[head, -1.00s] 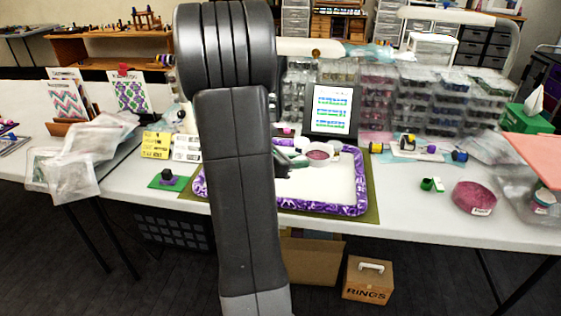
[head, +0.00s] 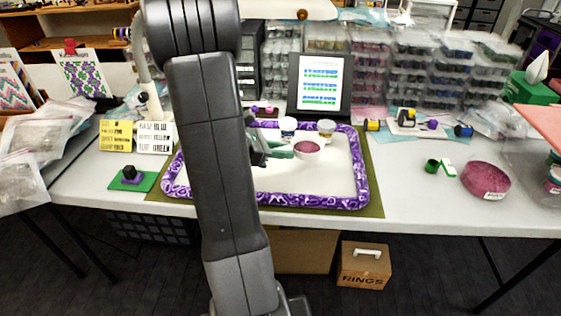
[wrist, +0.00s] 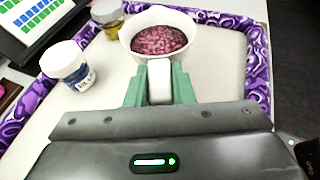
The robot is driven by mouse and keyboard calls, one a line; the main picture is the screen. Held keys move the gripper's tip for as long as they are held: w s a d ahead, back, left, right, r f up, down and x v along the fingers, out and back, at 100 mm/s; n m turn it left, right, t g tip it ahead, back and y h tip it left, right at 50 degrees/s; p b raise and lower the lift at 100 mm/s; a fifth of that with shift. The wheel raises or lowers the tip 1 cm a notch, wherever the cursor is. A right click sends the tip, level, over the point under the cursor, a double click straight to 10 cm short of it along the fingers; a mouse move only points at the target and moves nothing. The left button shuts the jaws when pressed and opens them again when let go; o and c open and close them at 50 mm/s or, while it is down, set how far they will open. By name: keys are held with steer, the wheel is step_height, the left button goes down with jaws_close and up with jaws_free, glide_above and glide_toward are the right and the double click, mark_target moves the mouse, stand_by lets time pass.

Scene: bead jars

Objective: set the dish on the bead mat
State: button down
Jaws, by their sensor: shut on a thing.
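A white round dish (head: 306,150) with dark pink beads in it is over the bead mat, right of the middle. The mat has a white surface and a purple patterned rim (head: 318,201). My gripper (wrist: 159,82) has green fingers shut on a white handle-like part of the dish (wrist: 128,42). The dish is level, with the beads inside. The frames do not clearly show whether its bottom touches the mat. In the head view my arm hides the mat's left middle and part of the gripper (head: 282,150).
A blue-lidded or blue-labelled jar (wrist: 68,64) and an amber jar (wrist: 110,18) stand on the mat behind the dish. A screen (head: 319,84) stands behind the mat. A pink round container (head: 486,175) is to the right. The mat's front right is clear.

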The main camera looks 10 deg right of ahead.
mark_target(282, 169)
steer(key=shift+f, duration=1.95)
steer(key=shift+f+b, duration=0.2)
steer(key=shift+b, duration=0.3)
steer(key=c, duration=1.3)
jaws_free()
steer(key=shift+o, duration=0.2)
steer(key=shift+r, duration=0.15)
steer(key=shift+r+p, duration=0.2)
steer(key=shift+p, duration=0.2)
steer(key=v, duration=1.2)
steer(key=shift+s, duration=0.1)
